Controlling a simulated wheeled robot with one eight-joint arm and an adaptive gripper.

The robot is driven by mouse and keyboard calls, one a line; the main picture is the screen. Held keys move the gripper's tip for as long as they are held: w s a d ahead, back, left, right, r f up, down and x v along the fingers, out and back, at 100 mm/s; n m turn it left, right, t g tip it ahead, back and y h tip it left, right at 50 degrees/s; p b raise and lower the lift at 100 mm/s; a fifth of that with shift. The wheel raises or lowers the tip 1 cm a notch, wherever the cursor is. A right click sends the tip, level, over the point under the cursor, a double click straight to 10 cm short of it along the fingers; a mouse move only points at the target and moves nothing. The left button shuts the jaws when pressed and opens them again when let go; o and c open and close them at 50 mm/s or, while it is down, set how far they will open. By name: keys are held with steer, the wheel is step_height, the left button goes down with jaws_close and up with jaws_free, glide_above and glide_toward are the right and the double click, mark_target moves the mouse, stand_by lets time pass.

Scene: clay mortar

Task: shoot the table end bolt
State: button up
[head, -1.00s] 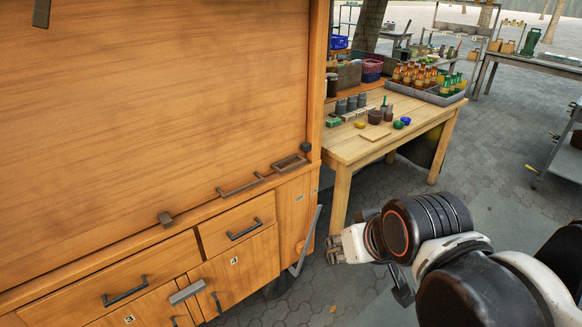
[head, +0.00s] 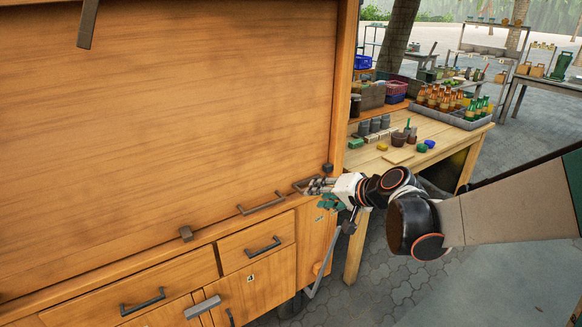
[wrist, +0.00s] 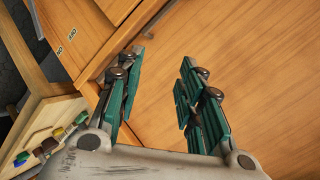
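The wooden cabinet (head: 180,110) fills the left of the head view. At the table end of its large front panel sits a small dark block (head: 328,168), with a dark metal loop (head: 300,184) just below and left of it. I cannot tell which of these is the bolt. My gripper (head: 319,188) is in front of that corner and overlaps part of the loop; contact cannot be told. In the wrist view my gripper (wrist: 158,82) is open, its green-padded fingers apart with only wooden panel between them. No bolt shows clearly there.
A long bar handle (head: 262,203) and another dark block (head: 186,233) sit along the panel's lower edge. Drawers with handles (head: 263,246) lie below. The wooden table (head: 440,150) with cups, bottles and small coloured pots stands right of the cabinet. Paved floor is free at lower right.

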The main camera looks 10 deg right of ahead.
steer(key=w+d+f+m+t+y+p, duration=0.1)
steer(key=w+d+f+m+t, duration=0.3)
steer(key=w+f, duration=0.35)
steer(key=w+d+f+m+t+y, duration=0.1)
steer(key=w+d+f+m+t, duration=0.15)
steer(key=w+d+f, duration=0.45)
steer(key=shift+m+g, duration=0.25)
steer(key=shift+m, duration=0.1)
steer(key=x, duration=0.4)
steer(key=a+b+x, duration=0.1)
steer(key=x, duration=0.3)
steer(key=s+f+x, duration=0.1)
steer(key=x, duration=0.3)
steer(key=shift+w+a+b, duration=0.3)
steer(key=shift+a+b, duration=0.1)
steer(key=shift+a, duration=0.1)
jaws_close()
